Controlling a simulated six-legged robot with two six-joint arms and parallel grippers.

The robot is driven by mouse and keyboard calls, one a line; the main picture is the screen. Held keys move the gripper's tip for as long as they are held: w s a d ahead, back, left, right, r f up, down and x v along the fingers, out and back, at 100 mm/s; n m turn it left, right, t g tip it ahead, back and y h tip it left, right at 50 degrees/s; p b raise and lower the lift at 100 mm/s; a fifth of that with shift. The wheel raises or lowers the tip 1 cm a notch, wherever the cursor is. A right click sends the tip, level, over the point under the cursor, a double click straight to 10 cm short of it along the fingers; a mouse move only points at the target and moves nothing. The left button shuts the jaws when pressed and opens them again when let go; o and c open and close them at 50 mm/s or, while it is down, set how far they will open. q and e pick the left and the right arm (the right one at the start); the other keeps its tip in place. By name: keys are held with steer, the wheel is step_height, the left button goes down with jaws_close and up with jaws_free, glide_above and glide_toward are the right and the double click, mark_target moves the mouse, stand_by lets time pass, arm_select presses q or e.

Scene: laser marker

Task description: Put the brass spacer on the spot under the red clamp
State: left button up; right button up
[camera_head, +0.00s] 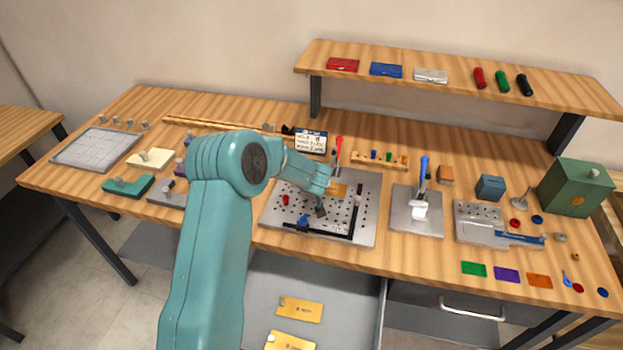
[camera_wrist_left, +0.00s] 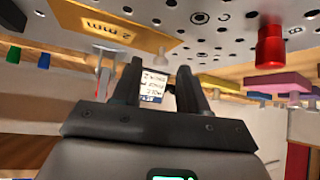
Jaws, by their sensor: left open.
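A brass spacer marked "2 mm" (camera_wrist_left: 100,25) lies on the perforated metal plate (camera_head: 368,190); in the head view the brass spacer (camera_head: 341,190) is just in front of the red-handled clamp (camera_head: 338,150). The clamp stands at the plate's back edge with its red handle upright. My left gripper (camera_head: 320,211) is low over the middle of the plate. In the left wrist view my left gripper (camera_wrist_left: 160,65) is open, with nothing held between its fingers and the spacer beyond them to the upper left. My forearm hides part of the bench. My right gripper is not in view.
A red peg (camera_head: 285,200), a blue piece (camera_head: 303,222) and a black L-shaped fence (camera_head: 355,218) stand on the plate. A blue-handled clamp (camera_head: 423,180) is on a plate to the right. The open drawer (camera_head: 345,290) below holds brass plates (camera_head: 300,309).

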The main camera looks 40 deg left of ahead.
arm_select(q)
steer(key=v, duration=1)
steer(key=shift+s+d+r, duration=0.2)
steer(key=shift+r, duration=0.1)
steer(key=shift+w, duration=0.1)
